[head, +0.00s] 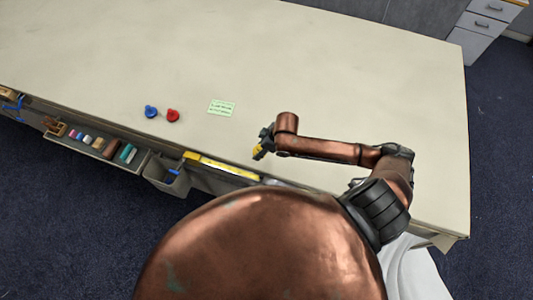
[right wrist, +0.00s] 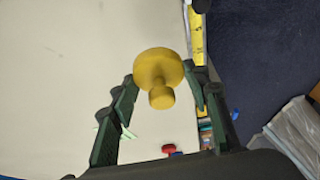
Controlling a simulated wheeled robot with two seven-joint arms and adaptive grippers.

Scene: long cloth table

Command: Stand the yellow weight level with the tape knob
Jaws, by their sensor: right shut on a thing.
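The yellow weight (right wrist: 160,66), a round disc with a smaller knob-like end, is held between the fingers of my right gripper (right wrist: 158,82). In the head view the weight (head: 258,153) shows as a small yellow patch at my right gripper (head: 264,145), over the table's near edge area. A yellow tape (head: 222,167) runs along the near edge, just left of the gripper; it also shows in the right wrist view (right wrist: 196,38). I cannot clearly make out the tape knob. Whether the weight touches the table is unclear. My left gripper is not in view.
A blue knob-like piece (head: 151,112) and a red one (head: 173,115) stand on the table (head: 340,60), left of a green note (head: 222,108). A grey tray (head: 85,147) of several small items and a bin (head: 160,180) hang at the near edge. The table's far part is clear.

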